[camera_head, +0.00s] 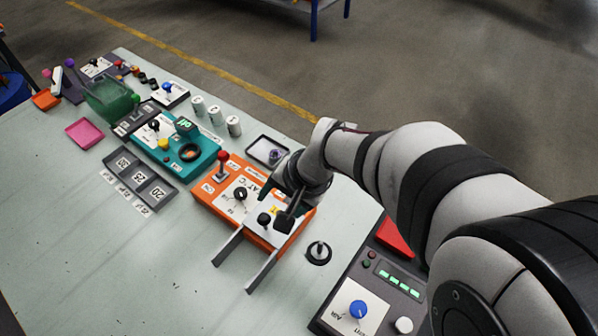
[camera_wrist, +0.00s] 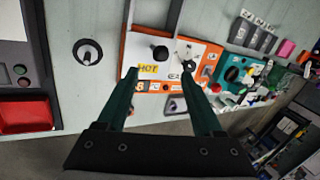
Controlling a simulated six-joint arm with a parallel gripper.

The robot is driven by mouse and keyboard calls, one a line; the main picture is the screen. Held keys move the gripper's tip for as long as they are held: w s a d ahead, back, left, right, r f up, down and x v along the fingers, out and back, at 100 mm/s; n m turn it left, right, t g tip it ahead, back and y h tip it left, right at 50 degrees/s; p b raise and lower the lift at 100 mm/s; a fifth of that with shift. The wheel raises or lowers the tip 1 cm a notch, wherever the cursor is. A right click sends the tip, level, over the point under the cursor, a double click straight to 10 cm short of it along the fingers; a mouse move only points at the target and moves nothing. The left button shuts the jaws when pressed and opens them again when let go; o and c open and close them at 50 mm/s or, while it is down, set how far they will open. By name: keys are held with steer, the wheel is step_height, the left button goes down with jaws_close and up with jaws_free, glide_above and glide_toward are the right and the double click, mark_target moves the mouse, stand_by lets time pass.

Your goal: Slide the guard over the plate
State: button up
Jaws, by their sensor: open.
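An orange unit (camera_head: 210,195) stands on the table with white panels on top. One white panel (camera_wrist: 140,52) carries a black knob (camera_wrist: 160,52) and a yellow HOT label (camera_wrist: 148,69). The knob also shows in the head view (camera_head: 264,219). Two grey rails (camera_head: 262,272) stick out from this side of the unit. I cannot tell for sure which part is the guard and which the plate. My gripper (camera_wrist: 159,71) is open, its green fingers apart on either side of the HOT label, with the knob just beyond. In the head view my gripper (camera_head: 280,208) hangs over the unit, partly hidden by my wrist.
A red-knobbed lever (camera_head: 223,158) rises from the orange unit's far end. A round black-based post (camera_head: 319,252) and a dark control box (camera_head: 375,290) stand to the right. A teal unit (camera_head: 175,145) is at the left. The table in front is clear.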

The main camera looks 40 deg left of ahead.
steer(key=v, duration=0.6)
steer(key=shift+d+r, duration=0.1)
steer(key=d+r+m+h, duration=0.1)
steer(key=d+r+m, duration=0.15)
steer(key=d, duration=1.05)
steer(key=s+d+f+m+h, duration=0.1)
steer(key=s+d+m, duration=0.1)
steer(key=s+d, duration=0.2)
steer(key=s+d+f+m, duration=0.1)
steer(key=s+d+m, duration=0.2)
steer(key=d, duration=0.7)
steer(key=s, duration=0.2)
steer(key=shift+s+d+f+t+h, duration=0.25)
steer(key=shift+d+f+t+h, duration=0.05)
steer(key=shift+f+h, duration=0.1)
